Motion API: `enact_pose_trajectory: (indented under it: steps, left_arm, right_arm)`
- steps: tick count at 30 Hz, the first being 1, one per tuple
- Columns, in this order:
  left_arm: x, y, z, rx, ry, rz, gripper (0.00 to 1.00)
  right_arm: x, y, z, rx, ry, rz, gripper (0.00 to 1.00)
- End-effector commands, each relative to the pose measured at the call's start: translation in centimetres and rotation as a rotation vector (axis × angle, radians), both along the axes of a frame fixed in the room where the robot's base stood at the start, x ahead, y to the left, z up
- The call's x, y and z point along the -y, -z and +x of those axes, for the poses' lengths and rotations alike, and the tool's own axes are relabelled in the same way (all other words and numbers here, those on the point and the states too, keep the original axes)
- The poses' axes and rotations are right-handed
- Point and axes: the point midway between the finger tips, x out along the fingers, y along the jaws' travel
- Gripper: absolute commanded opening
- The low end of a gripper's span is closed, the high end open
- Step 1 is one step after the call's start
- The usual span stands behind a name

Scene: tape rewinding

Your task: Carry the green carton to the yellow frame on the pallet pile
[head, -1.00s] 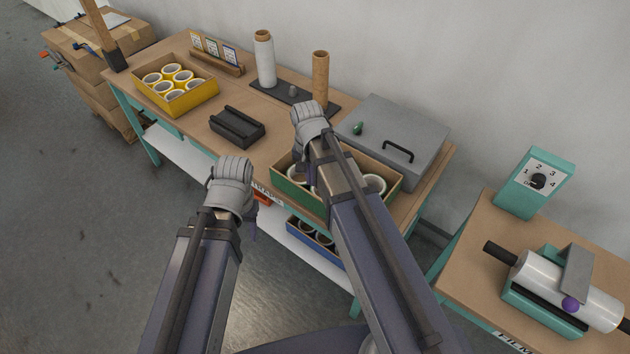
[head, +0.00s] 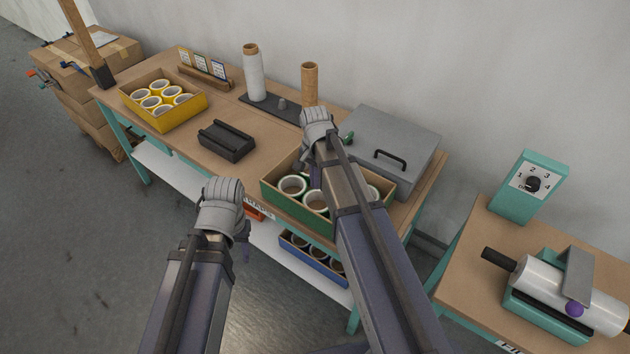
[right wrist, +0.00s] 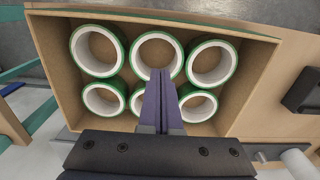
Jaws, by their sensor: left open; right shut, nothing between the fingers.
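The green carton (head: 282,208) sits upright on the front right part of the workbench, holding several green-edged white tape rolls. In the right wrist view the open carton (right wrist: 245,92) fills the upper middle, with its rolls in two rows. My right gripper (head: 315,178) is above the carton; its fingers (right wrist: 160,75) are shut and empty, hiding part of the middle rolls. My left gripper (head: 244,238) is open and empty in front of the bench, left of the carton; its fingers are mostly hidden. The pallet pile (head: 85,58) stands at far left; I cannot clearly make out its yellow frame.
A yellow carton of rolls (head: 187,117) and a black holder (head: 227,141) lie left on the bench. A grey lidded box (head: 398,138) is behind the green carton. A blue carton (head: 312,262) is on the lower shelf. A post (head: 88,42) rises near the pile.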

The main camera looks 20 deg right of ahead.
Motion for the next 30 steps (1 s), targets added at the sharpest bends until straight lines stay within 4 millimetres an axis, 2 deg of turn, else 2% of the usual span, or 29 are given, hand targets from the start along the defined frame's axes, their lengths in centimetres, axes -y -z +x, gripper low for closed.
enact_pose_trajectory:
  steps: [1, 11, 15, 19, 30]
  left_arm:
    - [0.0, 1.5, 0.0, 0.000, 0.000, 0.000, 0.50]
    - [0.0, 6.0, 0.0, 0.000, 0.000, 0.000, 0.50]
    - [0.0, 5.4, 0.0, 0.000, 0.000, 0.000, 0.50]
    - [0.0, 5.4, 0.0, 0.000, 0.000, 0.000, 0.50]
    - [0.0, 5.4, 0.0, 0.000, 0.000, 0.000, 0.50]
  right_arm:
    - [0.0, 1.5, 0.0, 0.000, 0.000, 0.000, 0.00]
    - [0.0, 6.0, 0.0, 0.000, -0.001, 0.000, 0.00]
    - [-1.9, 5.4, -1.7, 0.000, -0.004, 0.000, 0.00]
    - [-2.9, 5.4, -2.4, 0.000, -0.002, 0.000, 0.00]
    - [-3.2, 5.4, -2.5, 0.000, -0.001, 0.000, 0.00]
